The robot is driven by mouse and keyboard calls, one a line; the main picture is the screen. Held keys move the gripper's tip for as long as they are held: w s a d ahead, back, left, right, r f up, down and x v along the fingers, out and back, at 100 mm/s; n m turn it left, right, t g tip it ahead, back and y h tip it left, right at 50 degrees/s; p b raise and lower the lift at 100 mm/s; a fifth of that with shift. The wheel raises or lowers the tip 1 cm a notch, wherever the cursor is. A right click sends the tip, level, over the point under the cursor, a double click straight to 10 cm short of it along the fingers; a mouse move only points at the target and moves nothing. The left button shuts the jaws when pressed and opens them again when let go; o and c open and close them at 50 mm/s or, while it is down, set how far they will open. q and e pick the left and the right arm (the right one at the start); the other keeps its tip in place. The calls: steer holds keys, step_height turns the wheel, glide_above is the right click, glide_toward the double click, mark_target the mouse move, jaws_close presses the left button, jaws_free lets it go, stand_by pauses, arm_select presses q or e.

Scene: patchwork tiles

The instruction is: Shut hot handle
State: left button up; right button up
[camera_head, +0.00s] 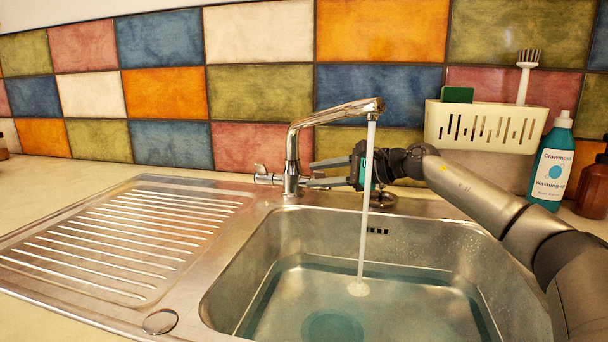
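A chrome tap (292,150) stands behind the sink, and a stream of water (366,210) runs from its spout into the basin. A small chrome handle (262,174) sticks out from the left side of the tap's base; I see no hot or cold mark on it. My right gripper (312,173) comes in from the right behind the water stream. Its two fingers point left and are apart, with their tips close to the tap's column on its right side. I cannot tell whether they touch it. Any handle on that right side is hidden by the gripper. My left gripper is not in view.
The steel sink basin (255,232) holds some water. A ribbed drainboard (140,235) lies clear at left. A cream caddy (485,127) with a brush (525,75) and green sponge (457,95) hangs at right, near a teal soap bottle (551,165) and a brown bottle (594,188).

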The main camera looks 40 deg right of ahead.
steer(key=shift+w, duration=0.15)
jaws_close()
stand_by(0.6)
